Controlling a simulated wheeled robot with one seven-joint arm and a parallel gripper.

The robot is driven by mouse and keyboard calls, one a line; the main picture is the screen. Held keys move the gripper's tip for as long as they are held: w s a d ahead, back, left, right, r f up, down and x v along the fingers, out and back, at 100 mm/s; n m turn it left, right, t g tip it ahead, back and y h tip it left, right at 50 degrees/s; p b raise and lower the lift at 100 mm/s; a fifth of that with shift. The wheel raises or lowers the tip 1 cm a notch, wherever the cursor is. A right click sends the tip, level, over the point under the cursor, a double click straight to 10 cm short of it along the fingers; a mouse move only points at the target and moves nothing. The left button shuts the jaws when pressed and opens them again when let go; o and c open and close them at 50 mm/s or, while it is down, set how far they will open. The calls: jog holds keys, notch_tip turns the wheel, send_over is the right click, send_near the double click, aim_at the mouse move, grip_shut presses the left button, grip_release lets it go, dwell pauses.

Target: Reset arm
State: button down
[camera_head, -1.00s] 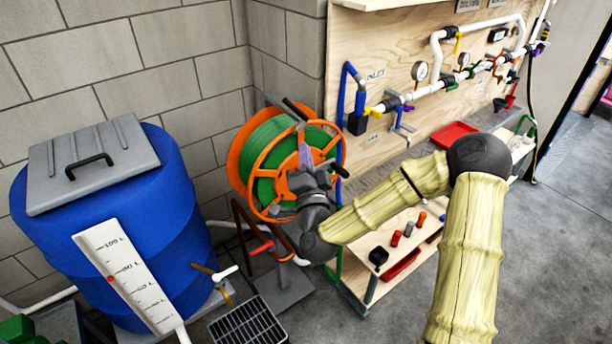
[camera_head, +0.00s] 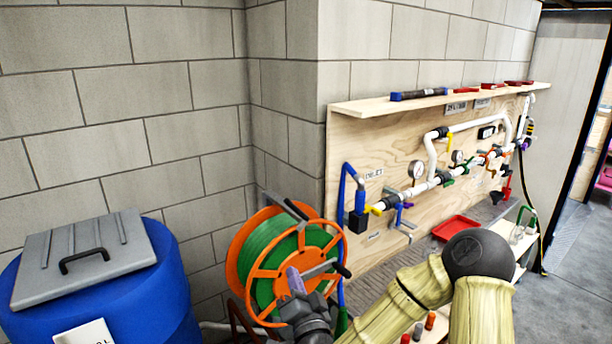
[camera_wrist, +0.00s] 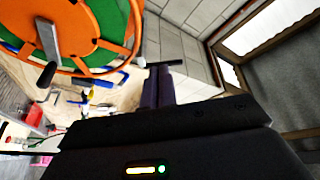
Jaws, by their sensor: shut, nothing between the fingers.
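My gripper (camera_head: 296,282) is in front of the hose reel in the head view, low in the picture. Its purple fingers are shut with nothing between them. The wrist view also shows the fingers of my gripper (camera_wrist: 158,88), close together. My arm, in cream covers with a dark elbow, reaches in from the lower right and is partly cut off by the bottom edge. The hose reel (camera_head: 252,258) has an orange rim and green hose; it also shows in the wrist view (camera_wrist: 80,28) at the upper left. I cannot tell whether the gripper touches the reel.
A blue barrel (camera_head: 170,290) with a grey lid (camera_head: 100,280) stands at the left. A plywood panel (camera_head: 350,135) carries white pipes, valves and gauges, with a shelf (camera_head: 420,100) above. A red tray (camera_head: 456,228) lies on the bench. Open floor (camera_head: 575,270) shows at the right.

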jog(key=s+d+f+n+g, duration=0.2)
jog(key=f+n+g, duration=0.2)
jog(key=f+g, duration=0.15)
jog(key=s+d+f+n+g, duration=0.1)
jog(key=s+f+n+g, duration=0.1)
jog(key=f+n+g, duration=0.3)
jog(key=s+d+m+g+h, duration=0.2)
jog(key=s+d+g+h, duration=0.4)
jog(key=s+d, duration=0.8)
jog(key=shift+s+d+r+m, duration=0.4)
jog(key=shift+g, duration=0.25)
